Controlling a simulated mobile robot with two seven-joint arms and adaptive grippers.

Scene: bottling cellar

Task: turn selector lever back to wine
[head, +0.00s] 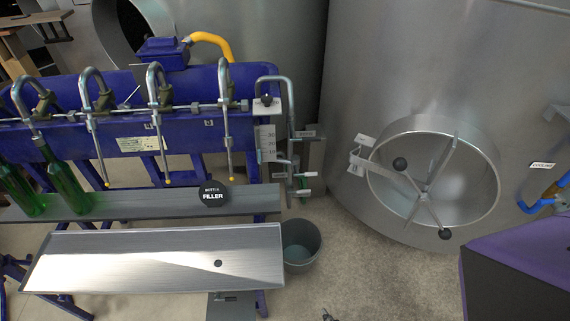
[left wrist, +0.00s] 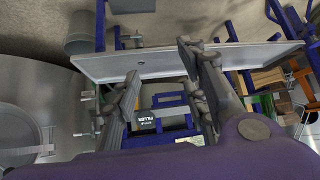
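A cluster of small pipe fittings at the right end of the blue filler (head: 190,90) carries several white-tipped handles, one at the lower right (head: 308,174). Small labels sit beside them, too small to read, so I cannot tell for certain which is the selector lever or how it points. White-tipped handles (left wrist: 88,94) also show in the left wrist view, left of my fingers. My left gripper (left wrist: 162,72) is open there, with its fingers apart and nothing between them. Neither gripper shows clearly in the head view. My right gripper is not in view.
A long metal tray (head: 150,260) lies in front of the filler, with a grey bucket (head: 300,243) at its right end. Green bottles (head: 65,185) stand at left. A large steel tank with a round hatch (head: 435,180) fills the right. Floor shows between them.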

